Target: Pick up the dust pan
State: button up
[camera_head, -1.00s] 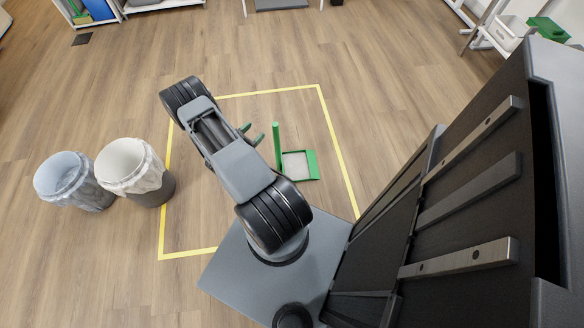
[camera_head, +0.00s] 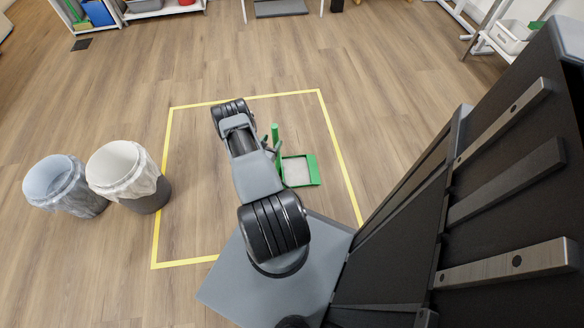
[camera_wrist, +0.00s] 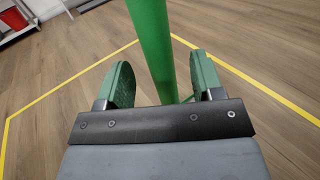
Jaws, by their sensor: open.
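The dust pan (camera_head: 300,170) is green with a pale grey inside and an upright green handle (camera_head: 275,138). It stands on the wooden floor inside a yellow taped square. In the wrist view, the green handle (camera_wrist: 152,45) rises between the two green fingers of my gripper (camera_wrist: 156,82). The fingers are open, one on each side of the handle, with a gap visible to both. In the head view, my gripper (camera_head: 268,146) is at the left of the handle, partly hidden by my arm. The pan's tray is out of sight in the wrist view.
Yellow tape (camera_head: 345,165) marks a square on the floor. Two lined bins, one bluish (camera_head: 60,185) and one white-lined (camera_head: 128,175), stand left of the square. Shelving (camera_head: 150,12) stands at the back. Floor behind the square is clear.

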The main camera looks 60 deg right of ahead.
jog(key=shift+d+b, duration=0.85)
jog(key=shift+d, duration=1.85)
jog(key=shift+c, duration=0.3)
grip_shut()
